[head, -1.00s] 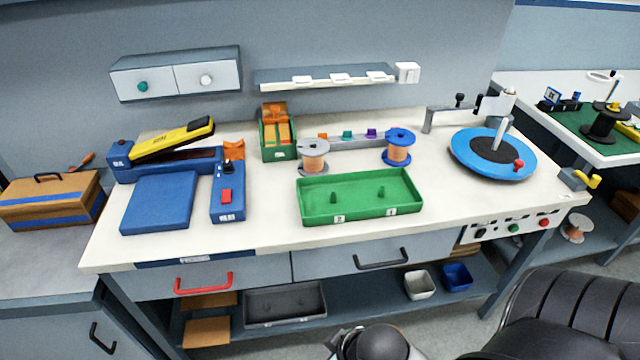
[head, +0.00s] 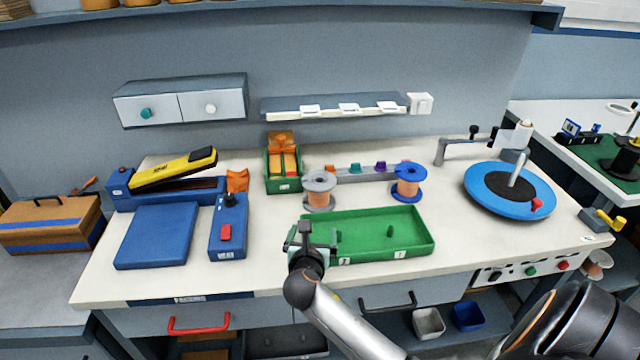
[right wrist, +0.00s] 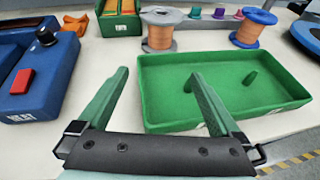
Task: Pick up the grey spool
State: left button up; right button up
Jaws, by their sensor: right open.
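The grey spool (head: 319,190), wound with copper-coloured wire, stands upright on the white bench, behind the left part of the green tray. In the right wrist view the grey spool (right wrist: 159,32) is beyond the fingertips, at the top middle. My right gripper (head: 306,232) is at the tray's front left corner, in front of the spool and apart from it. In the right wrist view my right gripper (right wrist: 158,78) is open and empty, its green fingers spread. My left gripper is not in view.
The green tray (head: 412,251) with two pegs lies close to my right fingers. A blue spool (head: 409,184) stands right of the grey one. A blue box with a red button (head: 226,232) is on the left. A green bin (head: 284,186) stands behind.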

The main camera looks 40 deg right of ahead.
aim_at(319, 192)
jog(key=i+l, duration=0.2)
jog(key=l, duration=0.15)
jog(key=i+l, duration=0.4)
jog(key=l, duration=0.25)
